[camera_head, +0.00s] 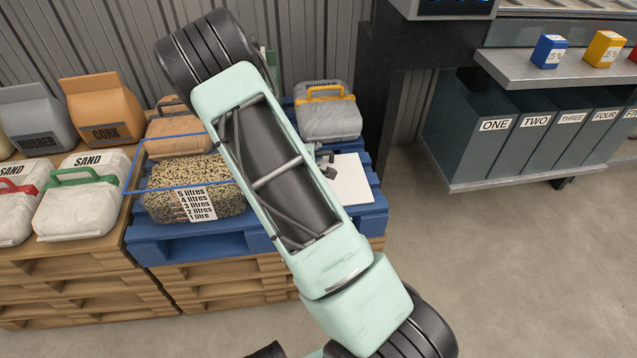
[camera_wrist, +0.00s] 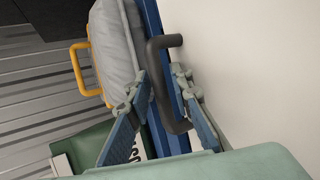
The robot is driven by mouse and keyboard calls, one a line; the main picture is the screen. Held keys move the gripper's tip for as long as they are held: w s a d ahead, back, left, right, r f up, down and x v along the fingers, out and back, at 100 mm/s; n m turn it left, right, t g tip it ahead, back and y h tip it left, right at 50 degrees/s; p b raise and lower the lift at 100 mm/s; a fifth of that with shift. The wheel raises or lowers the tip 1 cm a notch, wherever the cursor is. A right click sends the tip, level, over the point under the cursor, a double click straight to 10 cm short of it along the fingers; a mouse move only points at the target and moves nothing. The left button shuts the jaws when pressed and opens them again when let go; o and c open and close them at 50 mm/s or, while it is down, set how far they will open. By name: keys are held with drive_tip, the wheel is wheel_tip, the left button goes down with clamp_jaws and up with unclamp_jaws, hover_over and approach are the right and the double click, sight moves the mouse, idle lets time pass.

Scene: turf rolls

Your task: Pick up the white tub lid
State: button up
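The white tub lid (camera_head: 352,182) lies on the blue pallet in the head view, partly behind my arm. In the wrist view the lid (camera_wrist: 245,60) fills the right side, and its dark grey handle (camera_wrist: 159,85) stands out from it. My gripper (camera_wrist: 161,80) is open, with one finger on each side of the handle's bar; the right finger is between the bar and the lid. I see a gap beside the bar and cannot tell whether either finger touches it. In the head view my arm hides most of the gripper.
A clear blue-rimmed tub (camera_head: 160,189) of speckled granules stands left of my arm on the blue pallet (camera_head: 190,243). A grey bag with a yellow handle (camera_head: 328,117) stands behind the lid. Sand bags (camera_head: 80,205) are left; labelled bins (camera_head: 500,140) and clear floor are right.

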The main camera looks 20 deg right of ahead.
drive_tip(key=shift+c, duration=0.3)
clamp_jaws()
